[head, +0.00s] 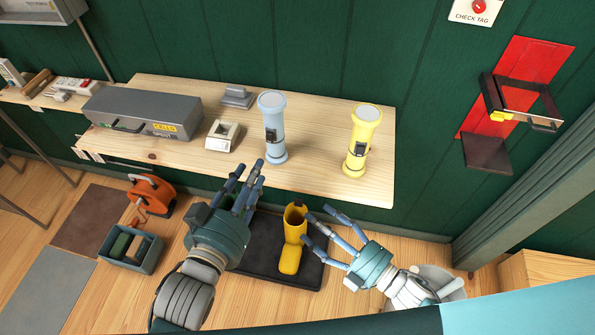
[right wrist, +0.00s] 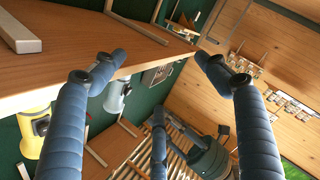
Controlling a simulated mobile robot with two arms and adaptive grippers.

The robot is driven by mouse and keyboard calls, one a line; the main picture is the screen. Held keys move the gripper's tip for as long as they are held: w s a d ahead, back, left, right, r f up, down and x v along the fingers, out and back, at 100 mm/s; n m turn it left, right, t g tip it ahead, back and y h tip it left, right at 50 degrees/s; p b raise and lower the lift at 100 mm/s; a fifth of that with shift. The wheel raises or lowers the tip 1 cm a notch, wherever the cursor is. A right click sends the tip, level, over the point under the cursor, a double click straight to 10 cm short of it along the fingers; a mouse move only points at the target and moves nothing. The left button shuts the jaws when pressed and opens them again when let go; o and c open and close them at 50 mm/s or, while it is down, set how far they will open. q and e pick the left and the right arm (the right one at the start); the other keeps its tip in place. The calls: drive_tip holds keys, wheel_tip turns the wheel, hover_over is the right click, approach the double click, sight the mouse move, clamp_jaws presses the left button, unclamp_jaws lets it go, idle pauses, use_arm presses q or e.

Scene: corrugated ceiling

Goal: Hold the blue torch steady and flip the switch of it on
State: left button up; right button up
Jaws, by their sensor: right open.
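The pale blue torch (head: 272,115) stands upright on the wooden workbench (head: 315,155), lens end up, with a dark switch panel (head: 271,136) facing me. The switch position is too small to tell. The torch also shows in the right wrist view (right wrist: 117,96). My left gripper (head: 248,180) is just left of and below the torch in the head view, fingers pointing toward the bench; I see nothing in it, and its opening is unclear. My right gripper (head: 318,226) is open and empty in front of the bench edge, fingers spread; its fingers also frame the right wrist view (right wrist: 160,62).
A yellow torch (head: 361,140) stands right of the blue one. A grey case (head: 140,112), a small cream device (head: 223,134) and a grey block (head: 237,96) lie to the left. A yellow boot (head: 291,255) stands on a black floor tray (head: 262,262). The bench between the torches is clear.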

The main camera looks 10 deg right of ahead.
drive_tip(key=a+r+y, duration=0.2)
drive_tip(key=a+r, duration=0.4)
drive_tip(key=r, duration=0.2)
drive_tip(key=m+t+h, duration=0.4)
drive_tip(key=m+h, duration=0.5)
drive_tip(key=m, duration=0.6)
approach(282, 144)
drive_tip(key=shift+w+f, duration=0.2)
drive_tip(key=shift+w, duration=0.3)
drive_tip(key=x, duration=1.1)
drive_tip(key=shift+w+a+r, duration=0.1)
drive_tip(key=shift+w+a, duration=0.15)
